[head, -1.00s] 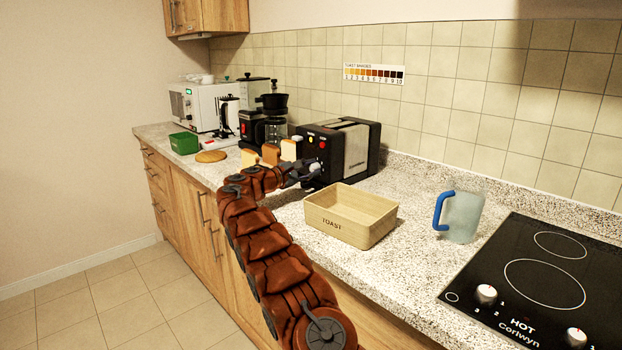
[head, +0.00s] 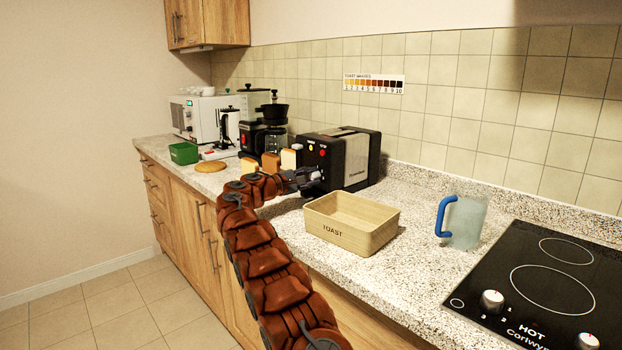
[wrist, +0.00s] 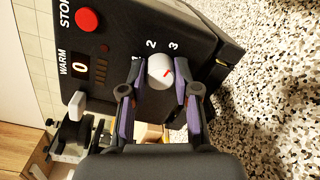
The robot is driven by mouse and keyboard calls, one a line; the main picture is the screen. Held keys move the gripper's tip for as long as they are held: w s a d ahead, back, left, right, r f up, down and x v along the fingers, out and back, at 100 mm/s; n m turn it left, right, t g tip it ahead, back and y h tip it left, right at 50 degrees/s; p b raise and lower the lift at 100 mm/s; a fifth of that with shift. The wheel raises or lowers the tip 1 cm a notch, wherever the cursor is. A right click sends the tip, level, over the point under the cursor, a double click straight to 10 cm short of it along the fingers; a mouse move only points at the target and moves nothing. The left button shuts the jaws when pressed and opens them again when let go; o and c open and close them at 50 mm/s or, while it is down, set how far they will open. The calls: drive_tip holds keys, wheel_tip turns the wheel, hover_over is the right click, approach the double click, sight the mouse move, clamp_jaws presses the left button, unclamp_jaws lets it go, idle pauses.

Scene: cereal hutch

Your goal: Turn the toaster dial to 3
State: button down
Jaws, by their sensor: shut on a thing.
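The black toaster (head: 357,160) with a steel side panel stands on the counter against the tiled wall. In the wrist view its front (wrist: 112,45) shows a red STOP button, a WARM label and a display reading 0. The white dial (wrist: 158,66) has a red mark pointing to the picture's right. The numbers 1, 2 and 3 stand around its upper side. My gripper (wrist: 160,78) has one finger on each side of the dial and is shut on it. In the head view my gripper (head: 308,180) is at the toaster's front, largely hiding the dial.
A wooden TOAST box (head: 340,236) stands right below the toaster, close to my arm. Bread slices (head: 270,162) stand left of the toaster. A blue-handled jug (head: 465,222) and a black hob (head: 545,285) are further right. A toast shade chart (head: 373,83) hangs on the wall.

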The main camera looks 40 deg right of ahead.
drive_tip(key=c, duration=0.8)
unclamp_jaws()
drive_tip(key=shift+c, duration=0.2)
drive_tip(key=a, duration=1.2)
drive_tip(key=shift+w+r, duration=0.2)
drive_tip(key=shift+w, duration=0.05)
drive_tip(key=shift+r, duration=0.1)
